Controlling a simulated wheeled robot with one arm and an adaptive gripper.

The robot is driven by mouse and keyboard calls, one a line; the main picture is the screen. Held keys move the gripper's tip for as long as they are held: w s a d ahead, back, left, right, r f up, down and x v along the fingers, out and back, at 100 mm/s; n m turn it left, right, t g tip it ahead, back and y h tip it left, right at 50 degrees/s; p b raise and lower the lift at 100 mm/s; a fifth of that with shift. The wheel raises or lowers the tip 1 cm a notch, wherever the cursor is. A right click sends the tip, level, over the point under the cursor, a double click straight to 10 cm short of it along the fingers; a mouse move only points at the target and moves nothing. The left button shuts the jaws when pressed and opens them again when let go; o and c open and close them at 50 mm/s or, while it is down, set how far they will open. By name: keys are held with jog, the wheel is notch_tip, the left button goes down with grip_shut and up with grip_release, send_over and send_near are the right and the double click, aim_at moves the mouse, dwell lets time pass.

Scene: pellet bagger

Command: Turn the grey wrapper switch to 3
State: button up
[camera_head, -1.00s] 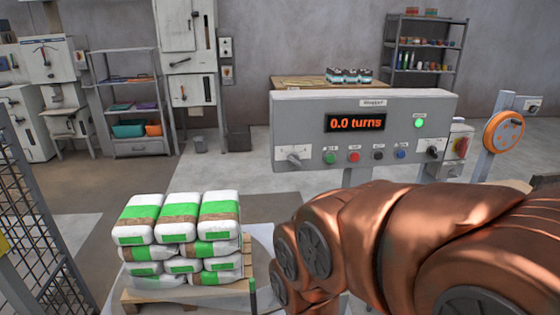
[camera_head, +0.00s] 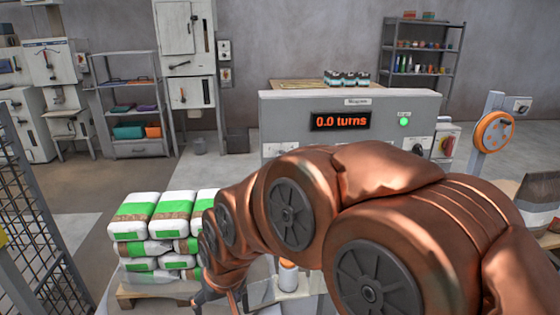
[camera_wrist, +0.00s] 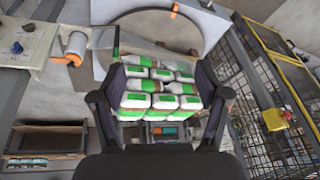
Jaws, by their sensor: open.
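The wrapper panel (camera_head: 350,102) is a grey box with a red "0.0 turns" display (camera_head: 340,121) and a lit green lamp (camera_head: 404,122). My copper arm covers most of its lower row of controls. The grey switch at the panel's lower left is hidden now, so its setting cannot be read. A dark switch (camera_head: 418,150) shows at the lower right. My gripper (camera_wrist: 162,96) is open and empty in the wrist view, its fingers apart, with the stacked bags beyond it. A control box (camera_wrist: 30,50) with knobs shows at that view's upper left.
White-and-green bags (camera_head: 172,208) are stacked on a pallet (camera_head: 150,296) at lower left, near my arm. A mesh fence (camera_head: 40,200) stands at far left. A film roll (camera_head: 288,276) is below the panel.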

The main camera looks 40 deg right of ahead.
jog(key=w+d+r+m+t+h, duration=0.35)
jog(key=w+d+m+t, duration=0.3)
jog(key=w+d, duration=0.95)
jog(key=s+d+r+m+t+h+b, duration=0.1)
jog(key=d+r+m+t+h, duration=0.2)
jog(key=d, duration=0.6)
jog(key=d+r+m+t+h, duration=0.1)
jog(key=d+r+m+h, duration=0.3)
jog(key=d, duration=0.5)
jog(key=w+d+r+n+p, duration=0.1)
jog(key=w+d+p, duration=0.4)
jog(key=p, duration=0.4)
jog(key=shift+w+d, duration=0.25)
jog(key=shift+w, duration=0.2)
jog(key=shift+r+h, duration=0.1)
jog(key=shift+h, duration=0.15)
jog(key=c, duration=1.2)
